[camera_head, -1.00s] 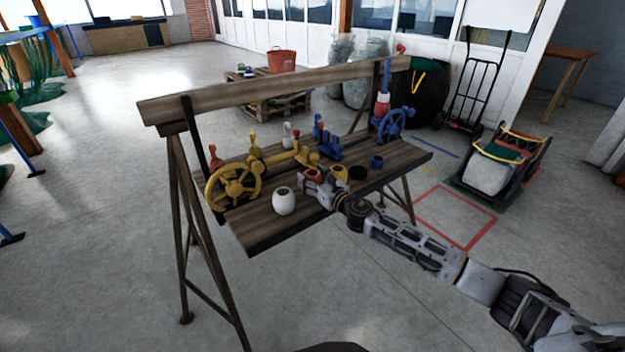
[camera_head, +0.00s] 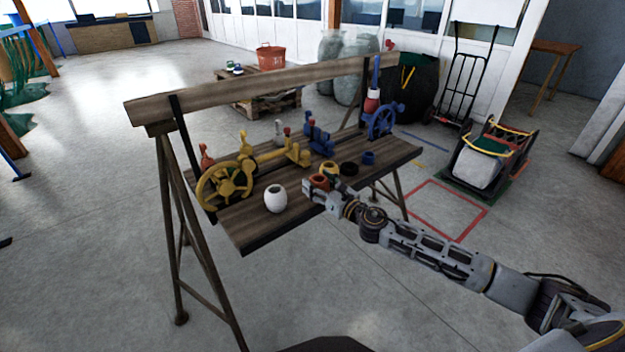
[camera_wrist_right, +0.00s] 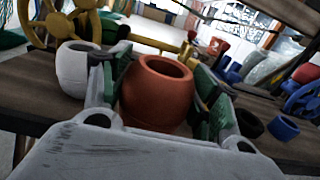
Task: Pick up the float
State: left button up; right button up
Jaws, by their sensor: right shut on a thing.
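The orange float (camera_head: 319,181), a hollow barrel shape with an open top, is between the fingers of my right gripper (camera_head: 318,189) at the front edge of the wooden bench (camera_head: 240,222). In the right wrist view the orange float (camera_wrist_right: 157,98) fills the gap between the two green-padded fingers, which press on its sides. It stands nearly upright. I cannot tell how far its underside is from the bench. My left gripper is in no view.
A white float (camera_head: 275,197) stands left of my gripper. A yellow float, a black ring (camera_head: 348,169) and a blue ring (camera_head: 368,158) are close behind and to the right. A yellow handwheel (camera_head: 226,184), a blue handwheel (camera_head: 383,121) and the beam (camera_head: 260,84) bound the bench.

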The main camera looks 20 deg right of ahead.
aim_at(326, 189)
jog(key=v, duration=0.3)
jog(key=shift+s+d, duration=0.1)
jog(key=shift+s, duration=0.15)
jog(key=shift+b+v, duration=0.45)
jog(key=shift+v, duration=1.25)
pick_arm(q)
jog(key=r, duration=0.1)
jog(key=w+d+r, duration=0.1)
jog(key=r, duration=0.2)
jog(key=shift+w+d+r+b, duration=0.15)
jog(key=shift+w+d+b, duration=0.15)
pick_arm(e)
jog(key=v, duration=0.3)
jog(key=shift+s, duration=0.15)
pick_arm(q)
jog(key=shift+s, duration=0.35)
pick_arm(e)
jog(key=shift+s+d+r, duration=0.1)
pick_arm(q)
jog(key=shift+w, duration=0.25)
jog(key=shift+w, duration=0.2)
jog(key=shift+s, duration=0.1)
